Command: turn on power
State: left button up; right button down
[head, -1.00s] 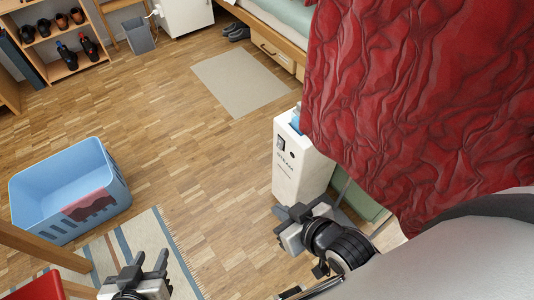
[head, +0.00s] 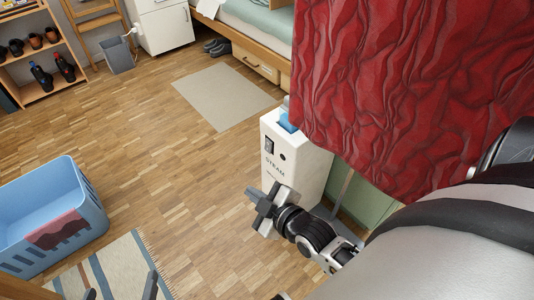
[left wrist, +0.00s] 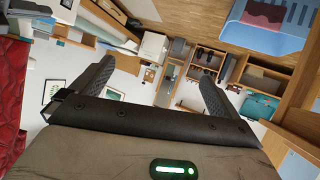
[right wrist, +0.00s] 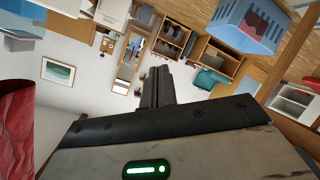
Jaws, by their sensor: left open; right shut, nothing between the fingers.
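The white steamer (head: 305,165), marked "STEAM", stands on the floor at the middle right of the head view. The switch's position is too small to tell. My right gripper (head: 258,206) is shut and empty, below the switch and in front of the steamer's lower part in the picture; I see no contact. Its closed fingers show in the right wrist view (right wrist: 157,85). My left gripper (head: 121,290) is open and empty at the bottom edge, far from the steamer; its spread fingers show in the left wrist view (left wrist: 153,85).
A red crinkled cloth (head: 400,85) hangs beside and above the steamer, hiding part of it. A blue basket (head: 50,235) with a red cloth stands at left, near a striped rug (head: 115,265). The wooden floor left of the steamer is clear.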

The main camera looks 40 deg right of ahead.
pick_arm(q)
jog(key=d+f+t+h+b, duration=0.1)
jog(key=d+f+h+b, duration=0.1)
jog(key=f+b, duration=0.5)
jog(key=d+b, duration=0.1)
jog(key=b, duration=0.3)
jog(key=shift+w, duration=0.2)
pick_arm(e)
jog(key=w+d+f+n+t+h, duration=0.3)
jog(key=d+f, duration=0.6)
jog(key=f, duration=0.3)
jog(key=w+n+h, duration=0.1)
jog(key=w+n, duration=0.1)
jog(key=n, duration=0.1)
jog(key=shift+w+d, duration=0.15)
jog(key=shift+w, duration=0.25)
jog(key=shift+w, duration=0.1)
